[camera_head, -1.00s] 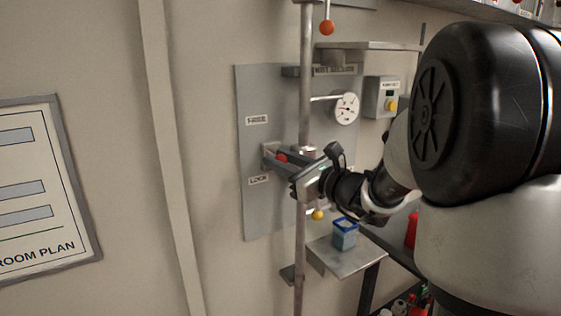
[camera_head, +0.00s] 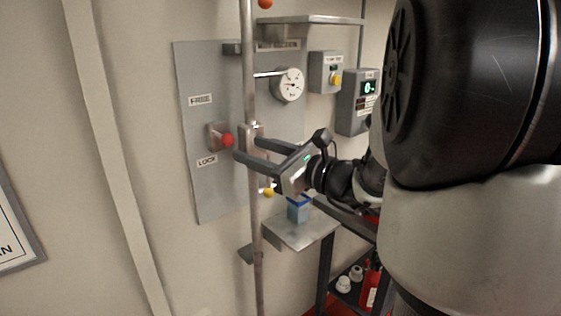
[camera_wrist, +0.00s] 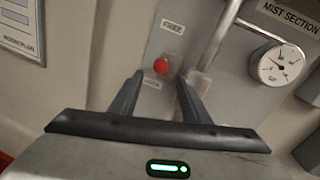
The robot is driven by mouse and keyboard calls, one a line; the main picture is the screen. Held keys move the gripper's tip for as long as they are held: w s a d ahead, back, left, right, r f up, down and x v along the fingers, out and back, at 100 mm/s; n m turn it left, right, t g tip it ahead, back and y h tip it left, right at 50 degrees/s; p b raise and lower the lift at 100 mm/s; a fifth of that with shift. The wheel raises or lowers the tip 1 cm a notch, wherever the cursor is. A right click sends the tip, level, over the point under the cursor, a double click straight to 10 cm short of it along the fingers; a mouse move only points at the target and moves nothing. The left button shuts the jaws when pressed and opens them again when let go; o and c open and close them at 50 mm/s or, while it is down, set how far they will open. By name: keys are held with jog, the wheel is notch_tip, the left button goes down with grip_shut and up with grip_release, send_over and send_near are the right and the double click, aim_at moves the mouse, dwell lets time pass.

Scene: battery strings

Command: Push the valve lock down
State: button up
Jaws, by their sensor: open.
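The valve lock is a red round knob (camera_head: 227,140) on a small metal bracket on the grey wall panel (camera_head: 205,190). It sits between the FREE label (camera_head: 201,99) above and the LOCK label (camera_head: 207,161) below, closer to LOCK in height. My gripper (camera_head: 247,148) is open and empty, just right of the knob by the vertical pipe. In the wrist view the knob (camera_wrist: 161,66) shows beyond and between my spread fingertips (camera_wrist: 159,78). The knob looks clear of both fingers, and the LOCK label is partly hidden by the left finger there.
A vertical pipe (camera_head: 250,75) runs in front of the panel beside my fingers. A gauge (camera_head: 288,84) and a box with a yellow button (camera_head: 326,72) are to the right. Below, a small shelf (camera_head: 300,232) holds a blue container (camera_head: 298,207). A yellow ball (camera_head: 268,192) hangs near the pipe.

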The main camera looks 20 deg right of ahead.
jog(key=v, duration=0.8)
jog(key=shift+s, duration=0.25)
jog(key=s+a+f+n+g+p, duration=0.2)
jog(key=s+a+f+n+g, duration=0.2)
jog(key=a+n+g, duration=0.3)
jog(key=s+a+f+n+g+p, duration=0.3)
jog(key=s+a+f+n+g, duration=0.15)
jog(key=a+n, duration=0.35)
jog(key=s+d+r+n+t+h+p, duration=0.1)
jog(key=s+d+r+n+h+p, duration=0.4)
jog(key=n, duration=0.8)
jog(key=s+d+r+h, duration=0.1)
jog(key=s+r+h, duration=0.2)
jog(key=r, duration=0.1)
jog(key=shift+h, duration=0.4)
